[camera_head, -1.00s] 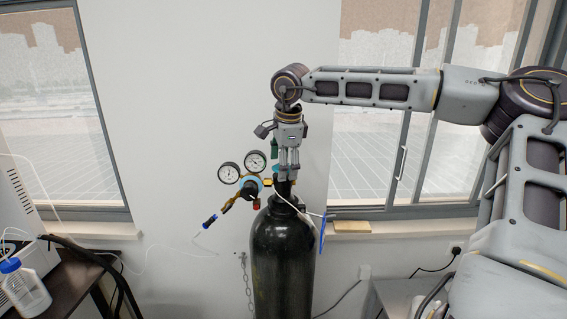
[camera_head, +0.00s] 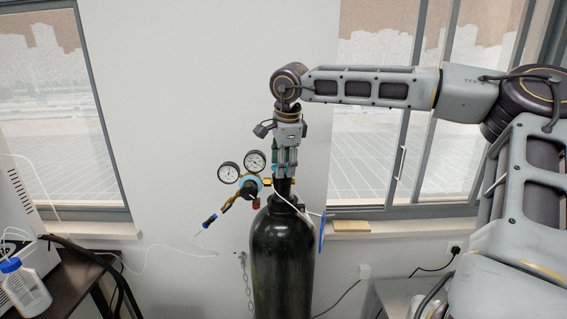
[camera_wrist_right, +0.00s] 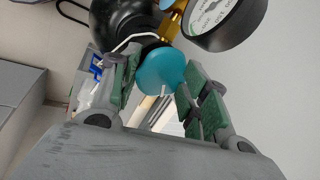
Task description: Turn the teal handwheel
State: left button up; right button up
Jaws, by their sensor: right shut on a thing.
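The teal handwheel (camera_wrist_right: 162,70) is a round knob on top of the dark gas cylinder (camera_head: 283,255), by the brass regulator (camera_head: 243,190). My right gripper (camera_head: 285,171) comes down over the cylinder top from above and mostly hides the handwheel in the head view. In the right wrist view, the green-padded fingers of my right gripper (camera_wrist_right: 156,92) are on either side of the handwheel, shut on it. My left gripper is in neither view.
Two round gauges (camera_head: 241,167) sit close on the left of my right gripper. A chain (camera_head: 246,280) hangs on the wall. A bench with a white bottle (camera_head: 25,287) stands at the far left.

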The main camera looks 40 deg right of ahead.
jog(key=shift+w+m, duration=0.1)
jog(key=shift+m, duration=0.2)
jog(key=m+g+h+b, duration=0.1)
jog(key=m+b, duration=0.1)
jog(key=m, duration=0.2)
jog(key=shift+w+m, duration=0.15)
jog(key=shift+m, duration=0.25)
jog(key=m, duration=0.2)
jog(key=m+g+h, duration=0.1)
jog(key=m, duration=0.1)
jog(key=shift+w+a+r+m+b, duration=0.1)
jog(key=shift+w+a+m+b, duration=0.1)
jog(key=shift+m+b, duration=0.2)
jog(key=shift+c, duration=0.2)
